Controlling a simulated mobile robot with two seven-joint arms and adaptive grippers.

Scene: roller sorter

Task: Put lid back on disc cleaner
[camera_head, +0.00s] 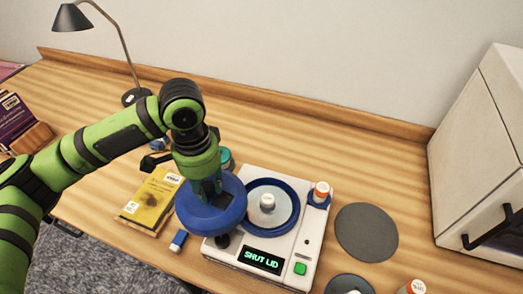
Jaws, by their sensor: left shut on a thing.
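The disc cleaner (312,258) is a white box on the wooden table, with a lit display (263,260) reading "SHUT LID" and a green button (300,268). Its round well has a blue rim (293,202) and is uncovered, with a white-topped spindle or cap at its centre. The blue round lid (196,218) is held by my left gripper (208,190), just left of the well and overlapping the cleaner's left edge in the picture. The fingers are shut on the lid and partly hidden. My right gripper is not in view.
An orange-capped bottle (321,192) stands at the cleaner's back right corner. A dark grey round mat (366,232) lies right of it. A yellow book (150,198) and a small blue item (178,241) lie left. A lamp (72,18) and a white cabinet (480,150) stand behind and right.

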